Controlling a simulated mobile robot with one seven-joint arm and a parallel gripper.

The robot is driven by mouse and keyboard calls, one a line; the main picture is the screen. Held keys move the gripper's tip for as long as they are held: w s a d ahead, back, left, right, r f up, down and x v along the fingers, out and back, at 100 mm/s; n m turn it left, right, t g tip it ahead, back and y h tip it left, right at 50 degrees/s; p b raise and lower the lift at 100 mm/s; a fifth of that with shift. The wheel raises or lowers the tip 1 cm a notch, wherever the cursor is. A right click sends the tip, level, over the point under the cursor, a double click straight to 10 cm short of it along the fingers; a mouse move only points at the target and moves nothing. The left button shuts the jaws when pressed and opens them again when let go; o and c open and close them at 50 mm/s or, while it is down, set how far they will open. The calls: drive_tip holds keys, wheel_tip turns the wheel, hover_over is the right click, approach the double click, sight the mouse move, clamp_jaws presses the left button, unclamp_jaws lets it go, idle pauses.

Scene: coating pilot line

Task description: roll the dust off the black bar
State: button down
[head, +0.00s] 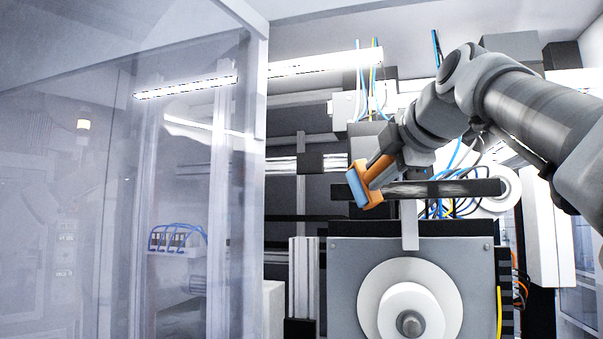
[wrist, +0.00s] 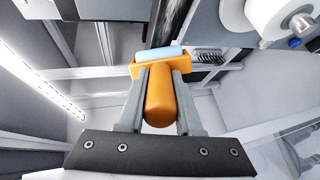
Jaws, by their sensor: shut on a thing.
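The black bar (head: 480,187) runs level across the head view above the grey machine, with whitish dust streaks along its middle. It also shows in the wrist view (wrist: 162,28), running away behind the roller. My gripper (wrist: 160,80) is shut on the orange handle of the dust roller (wrist: 160,95). The roller has an orange frame and a light blue cylinder (head: 358,187). In the head view the cylinder is at the left end of the bar, overlapping it. I cannot tell for sure whether it touches the bar.
A grey machine block (head: 345,262) with a large white roll (head: 375,310) stands below the bar. A clear panel (head: 190,120) fills the left side. Blue and yellow cables hang behind the bar. A small black brush-like part (wrist: 208,56) shows right of the roller in the wrist view.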

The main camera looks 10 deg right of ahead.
drive_tip(key=shift+r+p, duration=0.55)
drive_tip(key=shift+r, duration=0.05)
drive_tip(key=s+d+p, duration=0.2)
drive_tip(key=s+d, duration=0.2)
drive_tip(key=d, duration=0.5)
drive_tip(key=shift+d, duration=0.35)
drive_tip(key=s+d+p, duration=0.4)
drive_tip(key=d+p, duration=0.1)
drive_tip(key=d, duration=0.4)
drive_tip(key=shift+d, duration=0.3)
idle(0.7)
drive_tip(key=shift+f, duration=0.1)
drive_tip(key=shift+s+a+b, duration=0.4)
drive_tip(key=shift+s+b, duration=0.15)
drive_tip(key=shift+s, duration=0.35)
drive_tip(key=shift+s+a+b, duration=0.4)
drive_tip(key=shift+s+b, duration=0.15)
drive_tip(key=shift+s, duration=0.35)
drive_tip(key=shift+s+a+b, duration=0.4)
drive_tip(key=shift+s+b, duration=0.15)
drive_tip(key=shift+s, duration=0.35)
drive_tip(key=shift+s, duration=0.1)
